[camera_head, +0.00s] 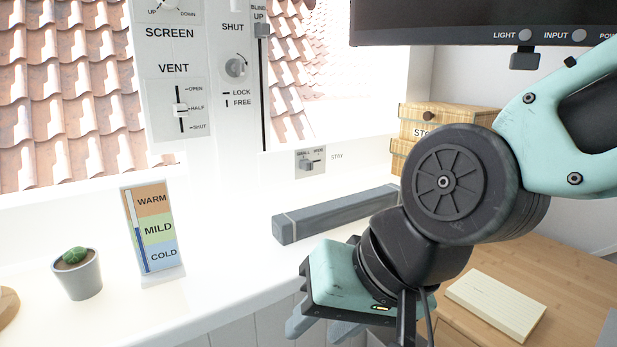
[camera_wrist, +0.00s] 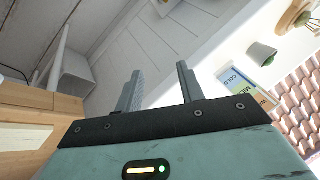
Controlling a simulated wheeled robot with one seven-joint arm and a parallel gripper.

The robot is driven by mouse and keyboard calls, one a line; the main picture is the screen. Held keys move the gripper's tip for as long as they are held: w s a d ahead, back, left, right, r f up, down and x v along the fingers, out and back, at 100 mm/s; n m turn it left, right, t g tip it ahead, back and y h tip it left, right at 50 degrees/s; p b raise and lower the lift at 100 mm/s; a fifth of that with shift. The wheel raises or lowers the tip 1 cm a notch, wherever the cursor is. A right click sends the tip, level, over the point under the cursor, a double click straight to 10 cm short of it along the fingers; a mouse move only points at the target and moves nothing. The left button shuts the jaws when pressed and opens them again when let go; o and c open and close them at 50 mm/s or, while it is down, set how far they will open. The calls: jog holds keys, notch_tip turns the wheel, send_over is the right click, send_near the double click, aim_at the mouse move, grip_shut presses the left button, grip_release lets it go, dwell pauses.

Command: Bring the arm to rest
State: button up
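My arm reaches in from the right in the head view, and its gripper (camera_head: 318,332) hangs low at the front edge of the white sill. The wrist view shows its two grey fingers apart, with nothing between them, so my gripper (camera_wrist: 157,82) is open and empty. My gripper appears apart from the things on the sill.
The sill (camera_head: 225,262) carries a potted cactus (camera_head: 80,277), a thermometer card (camera_head: 154,233) and a grey bar (camera_head: 332,214). A notepad (camera_head: 497,304) lies on the wooden desk (camera_head: 566,285). A wicker box (camera_head: 447,118) and a monitor (camera_head: 470,22) are behind my arm.

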jog(key=s+d+f+n+g+h, duration=0.2)
jog(key=s+d+f+n, duration=0.15)
jog(key=d, duration=0.25)
jog(key=s+d+f+n+g+h, duration=0.1)
jog(key=s+d+f+n+h, duration=0.1)
jog(key=s+d+f+h, duration=0.3)
notch_tip(320, 180, up, 19)
jog(key=w+d+y+p, duration=0.1)
jog(key=w+y+p, duration=0.1)
jog(key=p, duration=1.6)
jog(key=shift+w+d+r+p, duration=0.15)
jog(key=shift+d+r+p, duration=0.05)
jog(key=shift+d+p, duration=0.2)
